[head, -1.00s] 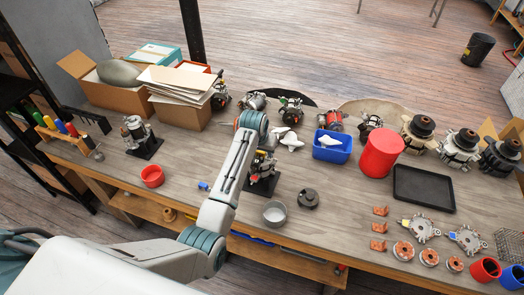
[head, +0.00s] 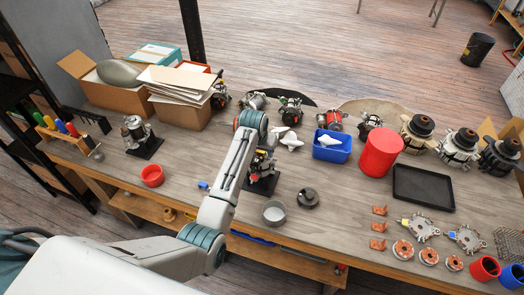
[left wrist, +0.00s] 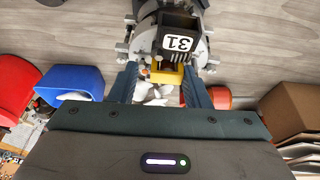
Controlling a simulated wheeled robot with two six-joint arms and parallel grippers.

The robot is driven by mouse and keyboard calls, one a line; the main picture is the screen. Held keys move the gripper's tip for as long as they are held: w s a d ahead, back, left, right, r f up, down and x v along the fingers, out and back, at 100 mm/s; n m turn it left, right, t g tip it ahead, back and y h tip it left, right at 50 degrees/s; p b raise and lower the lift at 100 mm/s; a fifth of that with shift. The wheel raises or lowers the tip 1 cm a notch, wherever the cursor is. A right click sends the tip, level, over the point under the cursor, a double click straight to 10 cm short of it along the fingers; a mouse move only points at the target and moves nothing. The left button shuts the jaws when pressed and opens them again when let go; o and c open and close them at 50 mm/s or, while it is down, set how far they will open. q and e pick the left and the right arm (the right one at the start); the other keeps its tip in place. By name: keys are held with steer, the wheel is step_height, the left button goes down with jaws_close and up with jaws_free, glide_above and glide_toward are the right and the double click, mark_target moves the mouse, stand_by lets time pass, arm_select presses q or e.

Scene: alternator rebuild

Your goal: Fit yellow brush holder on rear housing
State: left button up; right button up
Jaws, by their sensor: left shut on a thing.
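The rear housing is a grey metal part (left wrist: 205,45) seen close up in the left wrist view, with a black block marked 31 (left wrist: 178,42) in front of it. In the head view the assembly (head: 263,166) stands on a black base, partly hidden by my left arm. The yellow brush holder (left wrist: 167,74) is between the fingers of my left gripper (left wrist: 160,78), which is shut on it. The holder is right at the black block; I cannot tell whether it is seated. My left fingers are hidden in the head view. My right gripper is not in view.
A blue bin (head: 332,148) and a red container (head: 379,155) stand right of the assembly. A grey cup (head: 274,212) and a dark round part (head: 308,198) lie in front. A red cup (head: 152,176) is to the left. The bench between is mostly clear.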

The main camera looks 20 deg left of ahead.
mark_target(260, 152)
arm_select(q)
steer(key=o, duration=1.1)
steer(key=shift+a+f, duration=0.15)
steer(key=shift+f, duration=0.2)
steer(key=shift+c, duration=0.2)
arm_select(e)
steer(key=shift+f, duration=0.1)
arm_select(q)
steer(key=shift+r, duration=0.1)
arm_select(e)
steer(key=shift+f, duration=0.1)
arm_select(q)
steer(key=shift+r, duration=0.25)
steer(key=r+b, duration=0.1)
steer(key=r, duration=0.1)
steer(key=r+b, duration=0.1)
steer(key=r, duration=0.1)
steer(key=shift+s+a, duration=0.15)
steer(key=shift+a, duration=0.05)
steer(key=p+v, duration=0.2)
steer(key=v, duration=0.8)
steer(key=shift+d+r, duration=0.35)
steer(key=shift+r, duration=0.05)
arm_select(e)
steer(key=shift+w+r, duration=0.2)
arm_select(q)
steer(key=shift+f, duration=0.1)
